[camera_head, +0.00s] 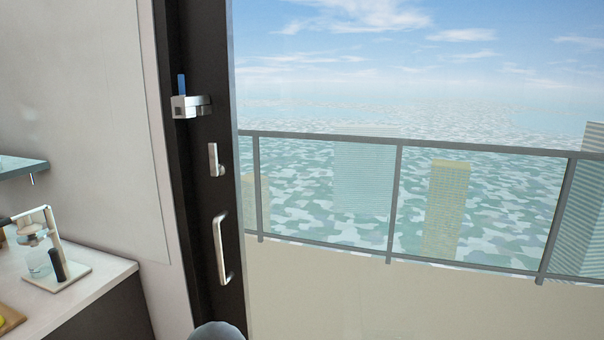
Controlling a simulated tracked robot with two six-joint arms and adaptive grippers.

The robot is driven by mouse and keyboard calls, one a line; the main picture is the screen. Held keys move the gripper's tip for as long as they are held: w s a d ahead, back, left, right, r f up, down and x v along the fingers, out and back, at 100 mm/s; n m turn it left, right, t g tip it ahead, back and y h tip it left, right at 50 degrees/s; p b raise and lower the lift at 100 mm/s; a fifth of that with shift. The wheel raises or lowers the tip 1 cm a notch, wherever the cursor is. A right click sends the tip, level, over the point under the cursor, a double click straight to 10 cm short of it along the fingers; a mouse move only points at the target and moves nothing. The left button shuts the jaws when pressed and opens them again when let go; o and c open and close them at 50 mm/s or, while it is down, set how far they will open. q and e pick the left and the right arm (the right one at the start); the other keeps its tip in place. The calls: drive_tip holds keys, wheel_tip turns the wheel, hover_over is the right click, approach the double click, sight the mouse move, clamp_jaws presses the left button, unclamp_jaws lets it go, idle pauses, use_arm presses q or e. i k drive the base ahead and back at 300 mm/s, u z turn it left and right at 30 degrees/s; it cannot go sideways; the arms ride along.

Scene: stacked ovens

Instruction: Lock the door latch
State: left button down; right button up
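A dark door frame (203,60) stands left of centre in the head view. A silver latch (190,106) with a blue upright tab (182,84) is mounted high on it. Below the latch is a small silver lock fitting (215,160), and below that a long silver pull handle (221,249). I cannot tell from this view whether the latch is engaged. Neither of my grippers can be made out. A grey rounded shape shows at the bottom edge below the handle.
A counter (108,276) at the lower left carries a stand with a glass vessel (38,262). A shelf (20,168) juts from the left wall. To the right, a balcony railing (400,147) stands before an open view. The space before the door looks clear.

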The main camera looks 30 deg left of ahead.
sight(216, 169)
drive_tip(key=z, duration=1.65)
drive_tip(key=i, duration=0.1)
drive_tip(key=u, duration=3.05)
drive_tip(key=k, duration=1.35)
drive_tip(key=u, duration=0.2)
drive_tip(key=i, duration=0.6)
drive_tip(key=u, duration=0.8)
drive_tip(key=i, duration=1.6)
drive_tip(key=z, duration=0.35)
